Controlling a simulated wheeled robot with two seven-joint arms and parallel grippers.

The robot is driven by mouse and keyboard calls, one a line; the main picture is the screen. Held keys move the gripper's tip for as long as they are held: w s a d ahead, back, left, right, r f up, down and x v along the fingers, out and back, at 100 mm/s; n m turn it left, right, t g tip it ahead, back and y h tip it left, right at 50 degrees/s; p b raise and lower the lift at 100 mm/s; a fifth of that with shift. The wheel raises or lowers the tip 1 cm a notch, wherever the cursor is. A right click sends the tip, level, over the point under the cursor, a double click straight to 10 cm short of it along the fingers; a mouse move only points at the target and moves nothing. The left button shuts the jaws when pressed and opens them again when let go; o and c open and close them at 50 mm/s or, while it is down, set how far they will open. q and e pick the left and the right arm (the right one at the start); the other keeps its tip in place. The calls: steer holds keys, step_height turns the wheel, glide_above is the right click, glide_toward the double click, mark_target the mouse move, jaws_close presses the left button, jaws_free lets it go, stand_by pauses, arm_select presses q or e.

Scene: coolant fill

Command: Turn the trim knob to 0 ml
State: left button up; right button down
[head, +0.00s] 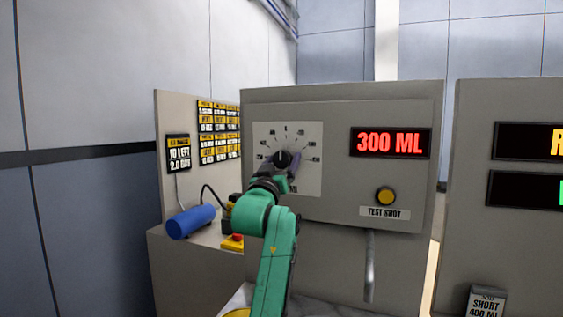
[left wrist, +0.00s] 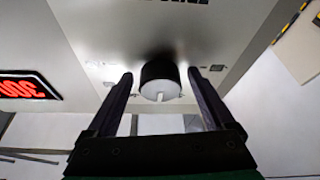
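The trim knob (head: 283,159) is a dark round knob on a pale dial plate (head: 311,133) with tick marks, on the grey panel. In the left wrist view the knob (left wrist: 160,82) is a black cylinder with a white pointer mark on its rim. My left gripper (head: 283,168) is at the dial. In the left wrist view its two fingers (left wrist: 158,84) stand open on either side of the knob, with a visible gap on each side. The red display (head: 390,142) reads 300 ML. My right gripper is not in view.
A yellow button (head: 386,196) labelled TEST SHOT sits below the display, with a grey spout (head: 369,265) under it. A blue cylinder (head: 190,221) and a yellow-and-red switch box (head: 234,241) lie left of my arm. Another panel (head: 500,240) stands at right.

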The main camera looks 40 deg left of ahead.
arm_select(q)
steer(key=shift+s, duration=0.15)
steer(key=shift+s+d+f, duration=0.15)
steer(key=shift+s, duration=0.1)
steer(key=b+v, duration=0.4)
steer(key=v, duration=0.9)
steer(key=shift+s+b, duration=0.3)
steer(key=shift+b, duration=0.05)
steer(key=shift+d, duration=0.15)
